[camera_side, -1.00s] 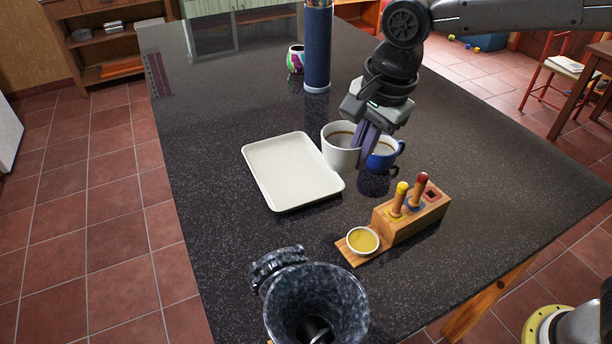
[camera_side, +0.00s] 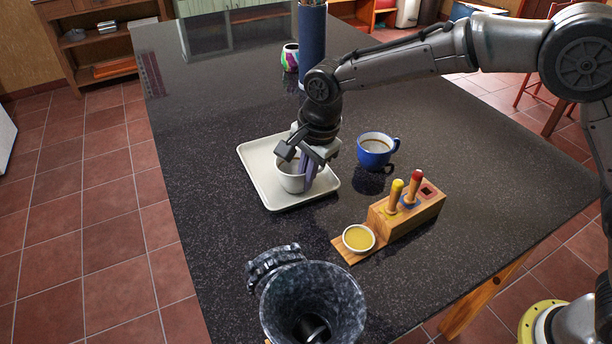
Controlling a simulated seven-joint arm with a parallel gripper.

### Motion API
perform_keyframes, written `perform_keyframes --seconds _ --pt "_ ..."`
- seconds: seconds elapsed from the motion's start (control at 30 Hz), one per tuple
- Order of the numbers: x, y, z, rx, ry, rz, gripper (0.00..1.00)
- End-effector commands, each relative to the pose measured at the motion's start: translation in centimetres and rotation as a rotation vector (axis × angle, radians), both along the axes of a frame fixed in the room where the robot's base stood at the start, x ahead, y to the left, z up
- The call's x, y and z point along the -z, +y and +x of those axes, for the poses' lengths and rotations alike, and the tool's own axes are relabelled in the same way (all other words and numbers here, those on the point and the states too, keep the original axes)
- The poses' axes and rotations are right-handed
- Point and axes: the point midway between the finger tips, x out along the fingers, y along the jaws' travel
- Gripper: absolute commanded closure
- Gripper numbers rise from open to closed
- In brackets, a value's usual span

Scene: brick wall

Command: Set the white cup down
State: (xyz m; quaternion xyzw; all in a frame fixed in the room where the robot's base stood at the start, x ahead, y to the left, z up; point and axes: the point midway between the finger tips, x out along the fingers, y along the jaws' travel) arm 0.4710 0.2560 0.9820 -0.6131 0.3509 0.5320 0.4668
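The white cup (camera_side: 291,182) is upright at the tray, in front of its right half. I cannot tell whether its base touches the tray (camera_side: 262,163), which is shallow and cream-white. My gripper (camera_side: 308,183) comes down from above with its purple-grey fingers at the right side of the cup, closed on its wall. The gripper body hides part of the cup's rim and inside.
A blue cup (camera_side: 373,152) with a brown drink stands right of the tray. A wooden block (camera_side: 408,214) with yellow and red pegs and a small yellow-filled bowl (camera_side: 358,239) lies in front. A dark blue cylinder (camera_side: 312,50) and a colourful pot (camera_side: 290,58) stand behind.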

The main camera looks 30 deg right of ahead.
Motion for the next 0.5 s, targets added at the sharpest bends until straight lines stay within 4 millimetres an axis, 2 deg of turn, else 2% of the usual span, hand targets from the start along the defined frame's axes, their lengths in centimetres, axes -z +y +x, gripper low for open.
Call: perform_keyframes --seconds 0.37,0.4,0.5 --pt "0.33 0.01 0.02 0.0 -0.002 0.001 1.0" --pt "0.36 0.0 0.0 0.0 -0.002 0.001 0.91" --pt "0.35 0.0 0.0 0.0 -0.001 0.0 0.72"
